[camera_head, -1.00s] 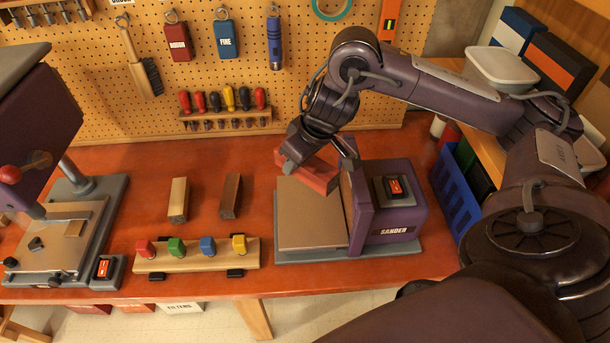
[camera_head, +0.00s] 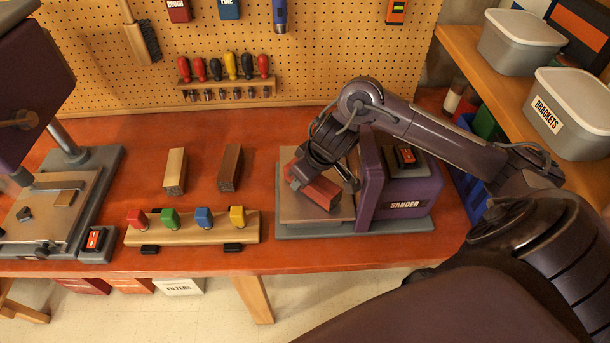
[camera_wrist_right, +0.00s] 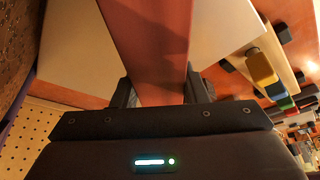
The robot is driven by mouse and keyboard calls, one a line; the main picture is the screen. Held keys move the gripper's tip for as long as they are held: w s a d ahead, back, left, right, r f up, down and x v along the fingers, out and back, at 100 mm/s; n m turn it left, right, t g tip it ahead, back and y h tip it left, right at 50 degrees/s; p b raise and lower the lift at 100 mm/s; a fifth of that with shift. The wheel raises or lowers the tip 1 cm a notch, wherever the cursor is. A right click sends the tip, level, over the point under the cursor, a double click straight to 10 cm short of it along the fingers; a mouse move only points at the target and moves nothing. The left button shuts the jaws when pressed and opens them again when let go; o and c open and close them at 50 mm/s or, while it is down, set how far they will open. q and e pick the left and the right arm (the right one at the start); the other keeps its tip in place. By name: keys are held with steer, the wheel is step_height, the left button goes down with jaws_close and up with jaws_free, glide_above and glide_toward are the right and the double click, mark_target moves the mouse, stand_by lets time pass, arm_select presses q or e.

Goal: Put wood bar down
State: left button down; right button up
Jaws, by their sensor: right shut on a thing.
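The reddish wood bar (camera_head: 322,193) is in my right gripper (camera_head: 318,179), over the flat table (camera_head: 292,212) of the sander (camera_head: 405,190). It lies at a slant, to the left of the sander's purple housing. I cannot tell whether it touches the table. In the right wrist view the bar (camera_wrist_right: 150,40) runs away from me between the two dark fingers (camera_wrist_right: 160,90), which are shut on it. Its far end is cut off by that frame. My left gripper is in neither view.
A light bar (camera_head: 175,168) and a dark brown bar (camera_head: 230,166) lie left of the sander. A wooden rack (camera_head: 190,235) with coloured blocks stands at the front. A drill press (camera_head: 85,190) stands at far left, a blue bin (camera_head: 468,190) right of the sander.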

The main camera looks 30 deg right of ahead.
mark_target(320, 184)
steer(key=shift+f, duration=0.25)
steer(key=o, duration=1.1)
steer(key=shift+r, duration=0.1)
steer(key=shift+r, duration=0.3)
steer(key=p+v, duration=0.2)
steer(key=v, duration=0.9)
steer(key=shift+s+r, duration=0.2)
steer(key=shift+s, duration=0.05)
steer(key=shift+f, duration=0.1)
